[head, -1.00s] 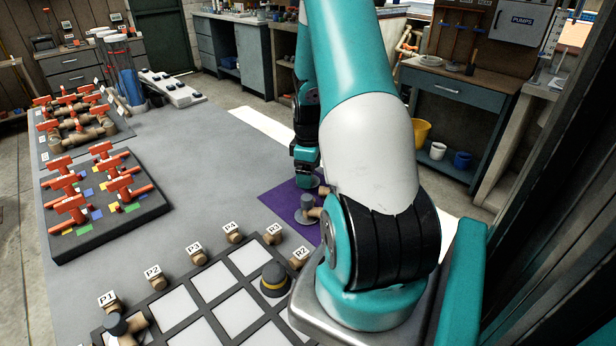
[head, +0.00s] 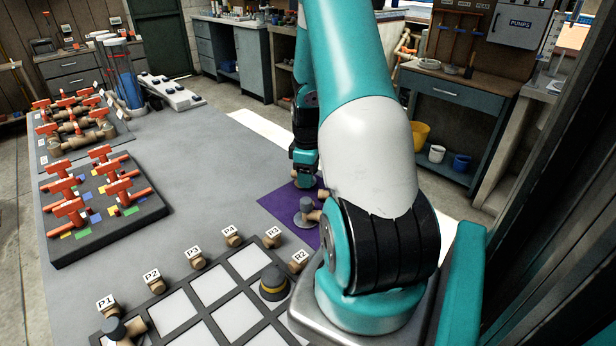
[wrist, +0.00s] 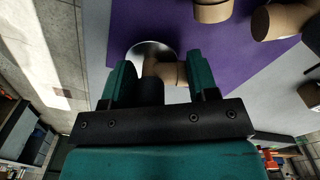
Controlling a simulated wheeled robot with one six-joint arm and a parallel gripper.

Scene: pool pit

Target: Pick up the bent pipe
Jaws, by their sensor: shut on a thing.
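My gripper (head: 305,172) is low over the purple mat (head: 272,206) at the table's far right edge. In the wrist view my gripper (wrist: 160,75) has its two teal fingers on either side of the bent pipe (wrist: 163,70), shut on it. The pipe has a dark grey length between the fingers, a tan elbow pointing right and a pale round disc behind it. In the head view it is mostly hidden by my gripper. I cannot tell whether it touches the mat.
Another grey and tan pipe piece (head: 306,208) stands on the mat close in front of my gripper. More tan fittings (wrist: 285,20) show in the wrist view. A labelled grid tray (head: 190,272) lies nearer. Orange valves sit on a dark board (head: 150,213) at left. The grey table middle is clear.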

